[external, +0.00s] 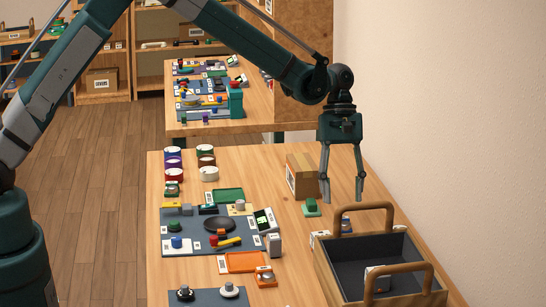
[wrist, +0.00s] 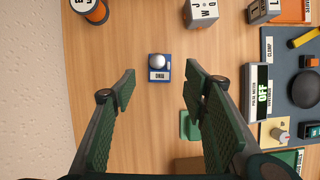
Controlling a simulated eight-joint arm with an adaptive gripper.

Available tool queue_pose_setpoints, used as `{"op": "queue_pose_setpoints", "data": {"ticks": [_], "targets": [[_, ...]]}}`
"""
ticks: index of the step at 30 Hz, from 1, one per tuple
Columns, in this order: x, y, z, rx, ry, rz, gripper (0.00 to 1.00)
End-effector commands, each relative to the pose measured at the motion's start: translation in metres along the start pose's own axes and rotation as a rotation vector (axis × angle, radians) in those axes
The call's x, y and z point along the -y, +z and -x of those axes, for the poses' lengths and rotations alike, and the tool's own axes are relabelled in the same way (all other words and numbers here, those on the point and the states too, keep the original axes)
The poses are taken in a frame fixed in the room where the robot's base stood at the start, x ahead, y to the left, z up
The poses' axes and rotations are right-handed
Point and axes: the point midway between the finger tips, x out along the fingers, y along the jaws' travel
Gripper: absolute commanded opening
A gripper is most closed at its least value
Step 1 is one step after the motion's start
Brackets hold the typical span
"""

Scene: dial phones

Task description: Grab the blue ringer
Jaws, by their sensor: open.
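A small blue block with a white dome and a white label (wrist: 158,66), which looks like the blue ringer, stands on the table in the wrist view. In the external view a blue and white thing (external: 345,224) shows behind the crate's far handle; I take it to be the same one. My gripper (external: 345,200) hangs above the table, fingers down. In the wrist view its fingers (wrist: 160,82) are apart, with the blue ringer beyond their tips and nothing between them.
A wooden crate (external: 326,279) with upright handles stands close by. A green block (external: 311,207) and a cardboard box (external: 303,176) lie left of my gripper. The wall is at right externally.

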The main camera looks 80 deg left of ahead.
Motion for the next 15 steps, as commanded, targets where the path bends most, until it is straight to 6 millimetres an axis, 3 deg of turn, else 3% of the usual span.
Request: {"op": "queue_pose_setpoints", "data": {"ticks": [4, 15], "targets": [[0.0, -0.0002, -0.0093, 0.0, 0.0, 0.0, 0.44], [-0.0001, -0.0001, -0.0113, 0.0, 0.0, 0.0, 0.44]]}}
